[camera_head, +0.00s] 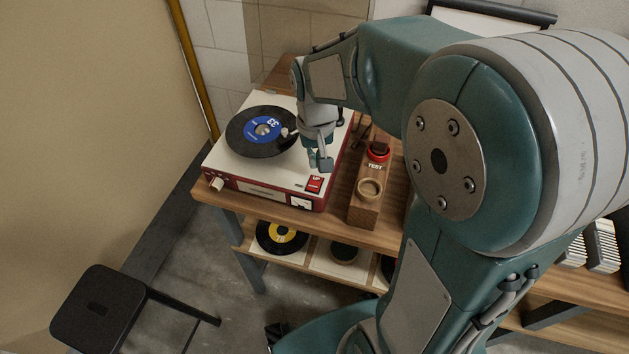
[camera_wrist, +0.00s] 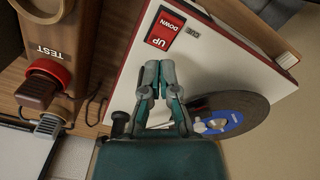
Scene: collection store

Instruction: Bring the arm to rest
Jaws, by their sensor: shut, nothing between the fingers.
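My gripper (camera_head: 320,163) is shut and empty over the front right part of the record player (camera_head: 240,178). It also shows in the wrist view (camera_wrist: 159,68), close to the red UP/DOWN switch (camera_wrist: 165,30). The same switch shows in the head view (camera_head: 314,184), just below the fingertips. I cannot tell whether the fingers touch the player. A black record with a blue label (camera_head: 268,128) lies on the player, left of my gripper. My arm reaches in from the right and hides part of the table.
A wooden block with a red TEST button (camera_head: 377,152) stands right of the player on the wooden table (camera_head: 395,238). Records, one with a yellow label (camera_head: 282,237), are on the shelf below. A black stool (camera_head: 97,307) stands at the lower left. A wall closes the back.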

